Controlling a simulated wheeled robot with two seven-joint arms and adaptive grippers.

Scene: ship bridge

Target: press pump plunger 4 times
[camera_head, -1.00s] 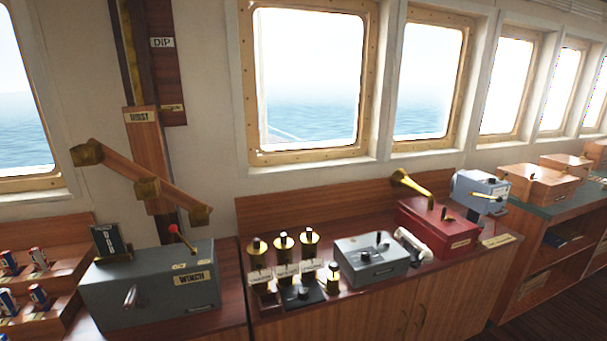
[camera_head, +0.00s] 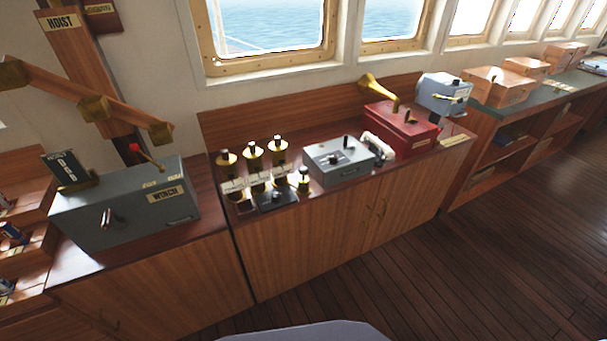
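No label that I can read names a pump. Three brass cylinders (camera_head: 252,158) with dark knobs on top stand in a row on the wooden counter, with small pale labels in front of them. A smaller brass piece (camera_head: 304,181) with a dark knob stands upright to their right, beside a flat black device (camera_head: 277,200). I cannot tell which of these is the pump plunger. Neither of my grippers is in view.
A grey winch box (camera_head: 125,205) with a red-knobbed lever stands on the left. A grey box (camera_head: 338,160), a red box with a brass horn (camera_head: 402,132) and a blue-grey device (camera_head: 444,94) stand further right. The plank floor (camera_head: 460,270) is clear.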

